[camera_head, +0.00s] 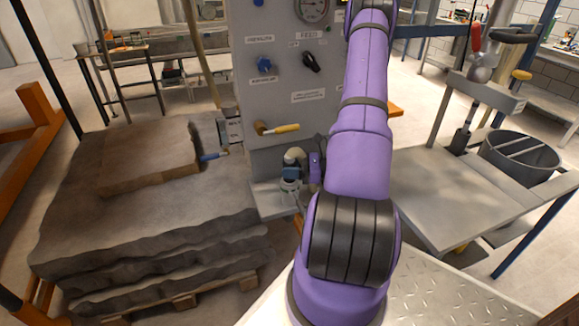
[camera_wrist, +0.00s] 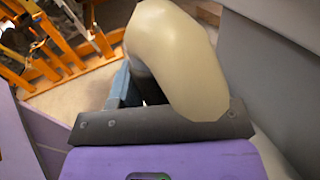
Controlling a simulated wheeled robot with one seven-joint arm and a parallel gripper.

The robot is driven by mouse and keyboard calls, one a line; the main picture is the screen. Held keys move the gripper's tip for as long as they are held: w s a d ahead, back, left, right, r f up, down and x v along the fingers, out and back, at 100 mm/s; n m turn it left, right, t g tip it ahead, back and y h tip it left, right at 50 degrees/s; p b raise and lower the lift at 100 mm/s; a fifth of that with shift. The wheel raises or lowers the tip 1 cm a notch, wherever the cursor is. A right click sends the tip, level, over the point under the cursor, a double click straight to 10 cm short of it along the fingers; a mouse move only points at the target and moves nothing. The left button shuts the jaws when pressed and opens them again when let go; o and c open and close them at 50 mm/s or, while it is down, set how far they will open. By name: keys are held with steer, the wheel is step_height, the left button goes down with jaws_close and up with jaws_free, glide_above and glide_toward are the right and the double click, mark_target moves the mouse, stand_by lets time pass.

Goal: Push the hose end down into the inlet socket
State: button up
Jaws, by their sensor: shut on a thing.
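The hose end (camera_head: 295,156) is a beige bent piece with a blue collar (camera_head: 290,173) below it, at the front of the grey panel in the head view. My gripper (camera_head: 304,167), at the end of my purple arm, is shut on it from the right. The inlet socket (camera_head: 290,186) is a small pale fitting on a grey ledge, directly under the collar. I cannot tell whether the hose end is seated in it or just above. In the wrist view the beige bend (camera_wrist: 180,60) fills the middle and hides the socket; some blue (camera_wrist: 122,90) shows beside it.
A stack of grey-brown slabs (camera_head: 150,215) is to the left. A grey table (camera_head: 450,195) and a round bin (camera_head: 520,160) are to the right.

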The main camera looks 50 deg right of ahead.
steer(key=o, duration=1.2)
steer(key=v, duration=1.1)
steer(key=shift+w, duration=0.1)
